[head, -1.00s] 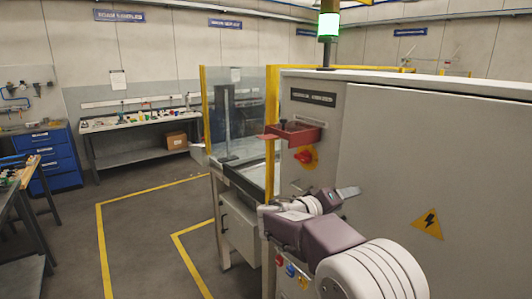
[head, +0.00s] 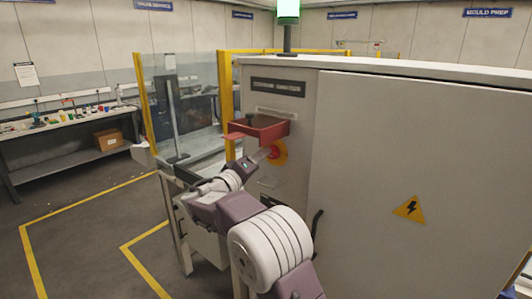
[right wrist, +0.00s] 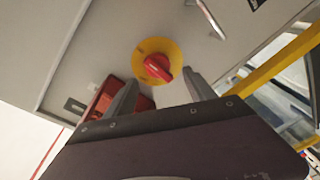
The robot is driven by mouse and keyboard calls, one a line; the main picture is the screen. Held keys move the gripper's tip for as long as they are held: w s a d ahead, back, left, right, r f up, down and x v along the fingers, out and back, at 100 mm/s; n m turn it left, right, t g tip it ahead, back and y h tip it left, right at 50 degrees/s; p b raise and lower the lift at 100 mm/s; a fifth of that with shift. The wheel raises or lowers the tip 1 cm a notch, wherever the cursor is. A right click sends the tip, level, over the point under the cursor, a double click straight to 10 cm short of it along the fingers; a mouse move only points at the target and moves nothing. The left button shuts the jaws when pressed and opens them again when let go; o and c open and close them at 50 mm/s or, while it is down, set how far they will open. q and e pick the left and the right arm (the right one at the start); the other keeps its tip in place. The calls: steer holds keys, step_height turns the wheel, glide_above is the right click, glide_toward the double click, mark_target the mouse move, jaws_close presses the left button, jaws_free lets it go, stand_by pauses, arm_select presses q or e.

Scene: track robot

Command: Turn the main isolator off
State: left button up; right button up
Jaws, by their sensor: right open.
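The main isolator is a red rotary handle on a yellow round plate (head: 280,153) on the narrow face of the grey cabinet (head: 290,190). In the right wrist view the red handle (right wrist: 158,67) sits slanted on its yellow disc, just beyond the fingertips. My right gripper (right wrist: 163,82) is open, its two fingers pointing at the handle, one on either side and apart from it as far as I can tell. In the head view my right gripper (head: 262,157) is close to the isolator and partly covers it. My left gripper is not in view.
A red tray (head: 262,130) juts from the cabinet just above the isolator. Glass guard panels with yellow posts (head: 226,85) stand to the left. A bench (head: 70,143) is at the far left.

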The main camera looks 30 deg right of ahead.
arm_select(q)
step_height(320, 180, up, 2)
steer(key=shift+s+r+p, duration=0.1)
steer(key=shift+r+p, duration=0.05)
steer(key=shift+p, duration=0.6)
arm_select(e)
steer(key=x, duration=0.5)
steer(key=shift+s+d, duration=0.1)
steer(key=shift+d, duration=0.05)
steer(key=c, duration=1.4)
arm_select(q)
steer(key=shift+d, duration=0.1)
arm_select(e)
steer(key=shift+o, duration=0.2)
